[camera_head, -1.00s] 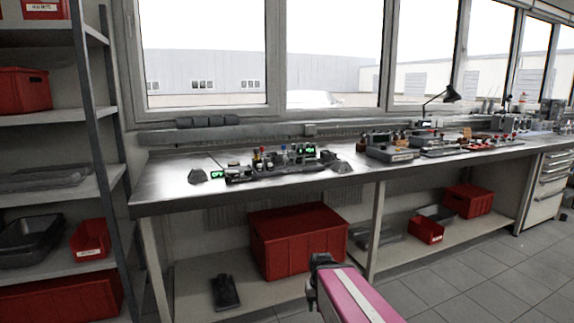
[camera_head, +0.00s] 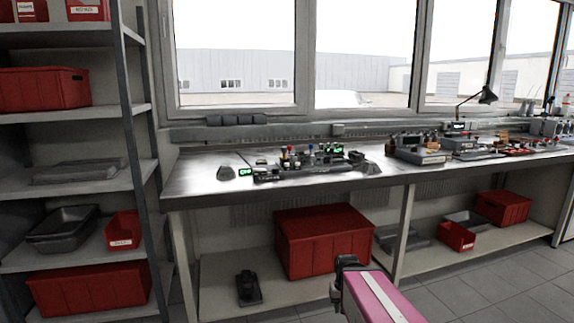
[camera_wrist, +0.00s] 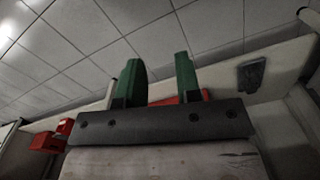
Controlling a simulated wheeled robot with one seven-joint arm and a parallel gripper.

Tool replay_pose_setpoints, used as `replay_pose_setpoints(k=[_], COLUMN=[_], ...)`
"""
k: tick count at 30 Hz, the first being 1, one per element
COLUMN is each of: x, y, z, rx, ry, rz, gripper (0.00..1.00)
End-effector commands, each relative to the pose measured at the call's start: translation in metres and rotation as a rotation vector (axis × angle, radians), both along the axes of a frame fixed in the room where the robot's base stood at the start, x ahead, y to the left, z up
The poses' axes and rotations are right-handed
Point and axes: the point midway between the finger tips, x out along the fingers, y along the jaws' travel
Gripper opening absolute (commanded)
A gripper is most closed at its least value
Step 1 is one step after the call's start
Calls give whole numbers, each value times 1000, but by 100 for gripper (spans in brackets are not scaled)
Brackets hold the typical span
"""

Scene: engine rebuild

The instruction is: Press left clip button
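A dark fixture (camera_head: 312,162) with small coloured knobs and green lit displays stands on the left part of the metal workbench (camera_head: 215,190). The left clip button cannot be told apart at this size. In the head view only my pink arm link shows at the bottom, well in front of and below the bench top. In the wrist view my gripper (camera_wrist: 160,82) has two green fingers spread apart with nothing between their tips. The gripper is away from the fixture, which does not show in the wrist view.
A shelf rack (camera_head: 135,140) with red bins stands at the left. A large red crate (camera_head: 322,243) and a black part (camera_head: 248,288) lie on the shelf under the bench. Other fixtures (camera_head: 420,152) and a desk lamp (camera_head: 487,96) are farther right. Grey tiled floor is free at lower right.

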Motion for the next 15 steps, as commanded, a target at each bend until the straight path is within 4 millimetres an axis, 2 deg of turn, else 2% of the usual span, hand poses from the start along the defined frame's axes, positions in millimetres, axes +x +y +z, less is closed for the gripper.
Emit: replay_pose_setpoints(k=[1,2,3,15], x=[0,0,0,0], y=[0,0,0,0], z=[0,0,0,0], rx=[0,0,0,0], ry=[0,0,0,0], rz=[0,0,0,0], gripper=[15,5,0,0])
